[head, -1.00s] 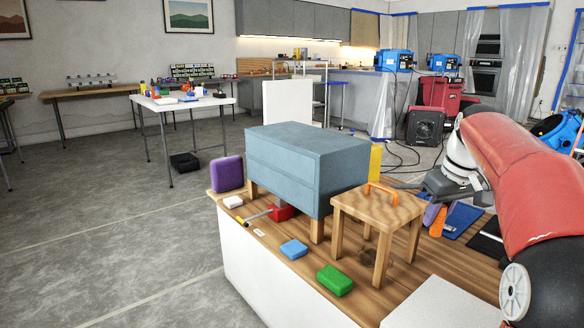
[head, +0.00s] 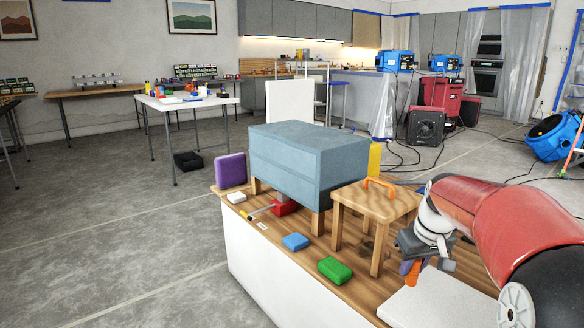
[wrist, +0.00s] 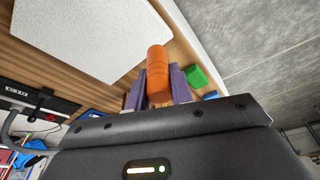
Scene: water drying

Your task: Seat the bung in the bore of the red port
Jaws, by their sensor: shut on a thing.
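My gripper (head: 408,268) is shut on the orange bung, low over the right part of the wooden table. In the wrist view the bung (wrist: 158,70) is a ribbed orange cylinder between two purple fingers (wrist: 158,85), its far end sticking out beyond them. In the head view the bung (head: 413,272) shows as a small orange piece below the gripper. The red port (head: 285,207) is a red block under the blue-grey cabinet, left of and well apart from the bung. Its bore cannot be made out, and the cabinet partly hides the block.
The blue-grey cabinet (head: 308,160) stands on legs over the port. A wooden stool (head: 372,203) with an orange handle stands between cabinet and gripper. Green (head: 335,270) and blue (head: 295,242) blocks lie in front. A white slab (head: 440,302) is below the gripper.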

